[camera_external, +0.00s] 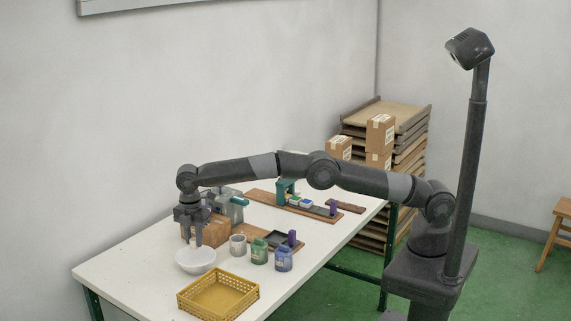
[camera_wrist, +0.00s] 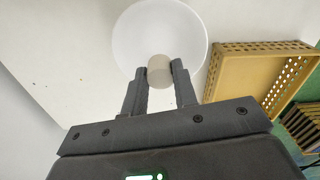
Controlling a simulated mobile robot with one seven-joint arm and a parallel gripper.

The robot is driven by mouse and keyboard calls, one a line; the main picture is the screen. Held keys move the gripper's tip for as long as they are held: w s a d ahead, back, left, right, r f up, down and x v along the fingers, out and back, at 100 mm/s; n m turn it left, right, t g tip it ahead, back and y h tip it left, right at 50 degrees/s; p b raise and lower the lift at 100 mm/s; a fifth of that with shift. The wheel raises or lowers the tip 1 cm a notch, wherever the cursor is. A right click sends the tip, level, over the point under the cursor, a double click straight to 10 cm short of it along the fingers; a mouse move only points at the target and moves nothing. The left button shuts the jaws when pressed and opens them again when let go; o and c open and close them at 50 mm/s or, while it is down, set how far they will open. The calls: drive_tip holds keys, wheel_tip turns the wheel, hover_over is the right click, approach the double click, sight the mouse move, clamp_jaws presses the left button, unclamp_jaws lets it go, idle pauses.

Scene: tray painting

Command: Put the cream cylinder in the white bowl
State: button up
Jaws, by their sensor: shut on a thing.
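The cream cylinder (camera_wrist: 159,70) is between my gripper's two fingertips in the wrist view, and my gripper (camera_wrist: 159,82) is shut on it. The white bowl (camera_wrist: 158,22) lies beyond the fingertips, and the cylinder overlaps its near part in that view. In the external view my gripper (camera_external: 192,231) points down above the white bowl (camera_external: 195,262), which stands near the table's left front part. The cylinder is small and hard to make out there. Its height above the bowl cannot be told exactly.
A yellow basket (camera_external: 218,296) stands in front of the bowl, to its right. A grey-white cup (camera_external: 238,245), a green jar (camera_external: 259,251) and a blue jar (camera_external: 284,259) stand right of the bowl. A brown box (camera_external: 216,229) is close behind my gripper. The table's left end (camera_external: 125,272) is clear.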

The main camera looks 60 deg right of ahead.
sight(195, 251)
drive_tip(key=shift+f, duration=2.6)
drive_tip(key=o, duration=1)
drive_tip(key=shift+r, duration=3.55)
